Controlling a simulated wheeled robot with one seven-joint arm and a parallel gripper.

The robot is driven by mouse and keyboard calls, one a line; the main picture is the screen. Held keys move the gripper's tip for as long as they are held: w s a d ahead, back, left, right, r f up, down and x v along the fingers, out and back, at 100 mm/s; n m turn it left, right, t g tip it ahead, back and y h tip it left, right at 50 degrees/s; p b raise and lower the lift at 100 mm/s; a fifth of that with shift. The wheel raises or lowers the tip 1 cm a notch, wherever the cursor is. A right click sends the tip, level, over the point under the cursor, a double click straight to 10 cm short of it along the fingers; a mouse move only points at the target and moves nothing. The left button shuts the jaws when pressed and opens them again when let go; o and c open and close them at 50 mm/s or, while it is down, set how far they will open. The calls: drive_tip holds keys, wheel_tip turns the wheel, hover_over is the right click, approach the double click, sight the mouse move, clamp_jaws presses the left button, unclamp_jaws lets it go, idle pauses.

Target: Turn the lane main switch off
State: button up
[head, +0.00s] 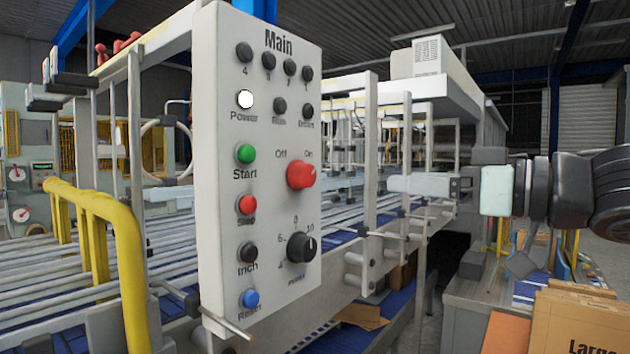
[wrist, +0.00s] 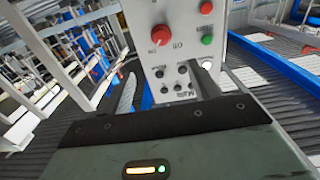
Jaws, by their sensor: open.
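The grey-white control panel (head: 228,200) marked "Main" stands upright in the middle of the head view. Its red rotary switch (head: 301,175) sits below the labels Off and On, and its pointer is turned up-right toward On. In the wrist view the panel appears upside down, with the red switch (wrist: 161,35) near the top. The white Power lamp (head: 245,99) is lit. My gripper (head: 468,183) is open, to the right of the panel and apart from it in the head view. Its fingers (wrist: 166,88) show only partly in the wrist view.
A black rotary knob (head: 301,247) sits just below the red switch. Green, red, black and blue buttons line the panel's left side. A yellow rail (head: 95,215) stands left of the panel. Machine posts and rails lie behind it. Cardboard boxes (head: 575,320) stand lower right.

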sight(310, 177)
drive_tip(key=p+x, duration=0.3)
drive_tip(key=x, duration=1.4)
drive_tip(key=shift+a, duration=0.15)
drive_tip(key=c, duration=1)
